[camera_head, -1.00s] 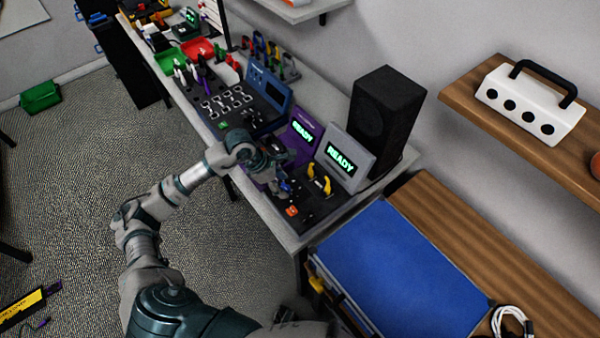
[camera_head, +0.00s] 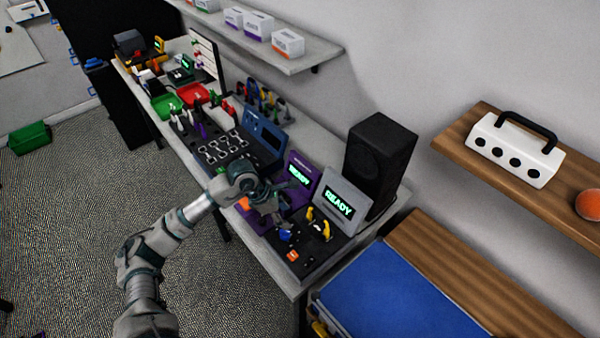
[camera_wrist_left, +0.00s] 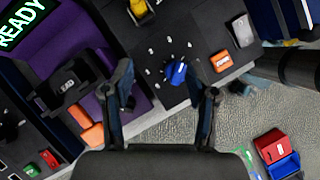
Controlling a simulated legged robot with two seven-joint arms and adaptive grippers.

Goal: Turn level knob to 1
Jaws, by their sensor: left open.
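A blue knob (camera_wrist_left: 175,73) with small white marks around it sits on a dark panel in the left wrist view. The marks are too small to read, so the knob's setting cannot be told. In the head view the blue knob (camera_head: 285,236) shows low on the panel in front of the grey READY screen (camera_head: 339,204). My left gripper (camera_head: 277,214) is over the panel. In the left wrist view its open fingers (camera_wrist_left: 168,84) stand on either side of the knob, with nothing between them that I can see held. My right gripper is out of view.
An orange switch (camera_wrist_left: 221,61) lies right of the knob. Yellow handles (camera_head: 318,224) stand nearby. A purple READY unit (camera_head: 299,172) is to the left, and a black speaker (camera_head: 380,160) stands behind. A blue-topped case (camera_head: 400,295) is at the front right.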

